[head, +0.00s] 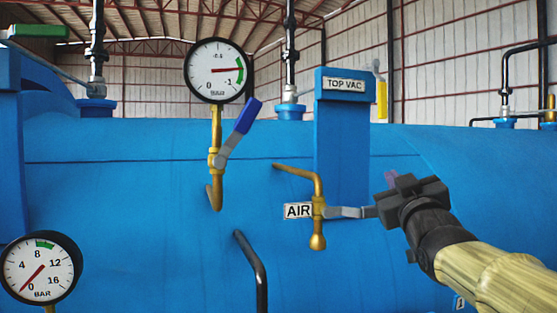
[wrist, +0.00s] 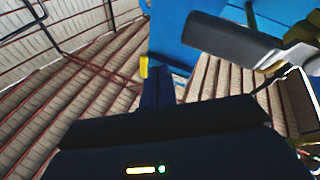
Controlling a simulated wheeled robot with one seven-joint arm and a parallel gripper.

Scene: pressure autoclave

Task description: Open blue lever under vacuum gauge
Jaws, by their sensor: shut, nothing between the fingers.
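The vacuum gauge (head: 218,70) is a white dial with a green band, on a brass pipe at the upper middle of the head view. Below it, a lever with a blue handle (head: 244,116) slants up to the right from a brass valve (head: 217,158). My gripper (head: 388,197) is shut and empty, well to the right of and below the blue handle. It is beside the outer end of the grey lever on the AIR valve (head: 318,210); I cannot tell if they touch. In the wrist view my gripper (wrist: 165,125) is a dark shape at the bottom.
A grey lever (wrist: 235,40) is close at the upper right of the wrist view. In the head view, a blue post (head: 342,140) labelled TOP VAC, a black pipe (head: 254,270) and a pressure gauge (head: 41,268) stand by the blue tank (head: 120,180).

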